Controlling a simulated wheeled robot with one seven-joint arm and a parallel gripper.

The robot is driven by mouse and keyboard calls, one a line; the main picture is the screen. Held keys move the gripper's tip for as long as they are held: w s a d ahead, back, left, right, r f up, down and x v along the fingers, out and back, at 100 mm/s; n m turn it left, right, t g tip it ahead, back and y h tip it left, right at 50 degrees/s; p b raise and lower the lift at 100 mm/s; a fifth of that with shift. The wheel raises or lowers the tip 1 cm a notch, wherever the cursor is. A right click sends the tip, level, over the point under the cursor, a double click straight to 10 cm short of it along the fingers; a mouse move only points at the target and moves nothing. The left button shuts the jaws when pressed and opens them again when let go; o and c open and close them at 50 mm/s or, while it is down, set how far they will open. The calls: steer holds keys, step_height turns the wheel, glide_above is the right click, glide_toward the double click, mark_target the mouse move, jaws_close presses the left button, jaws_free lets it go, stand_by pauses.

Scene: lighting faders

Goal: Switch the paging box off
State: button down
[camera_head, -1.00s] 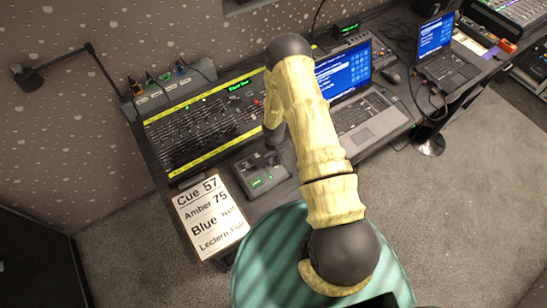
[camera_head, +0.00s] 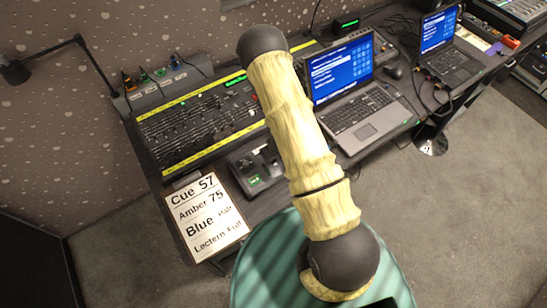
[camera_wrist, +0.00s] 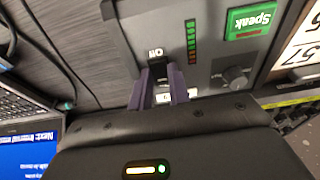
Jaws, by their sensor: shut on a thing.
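The paging box (camera_head: 250,169) sits at the front edge of the desk, partly behind my arm in the head view. In the wrist view the grey paging box (camera_wrist: 208,72) shows a lit green "Speak" label, a level-light column and a round knob. Its dark switch (camera_wrist: 157,68) stands by the mark "ON", which appears upside down. My gripper (camera_wrist: 161,78) is at the switch, its two purple fingers on either side of it and closed on it. The switch's lower part is hidden between the fingers. My arm hides the gripper in the head view.
A fader desk (camera_head: 195,124) with yellow edge strips lies behind the box. A cue card (camera_head: 207,218) is at the front left. An open laptop (camera_head: 351,93) stands right of my arm, and its cables run close to the box in the wrist view.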

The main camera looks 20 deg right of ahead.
steer(key=c, duration=1.3)
jaws_free()
steer(key=shift+r, duration=0.1)
steer(key=v, duration=1.7)
steer(key=shift+r+b, duration=0.15)
steer(key=shift+b, duration=0.2)
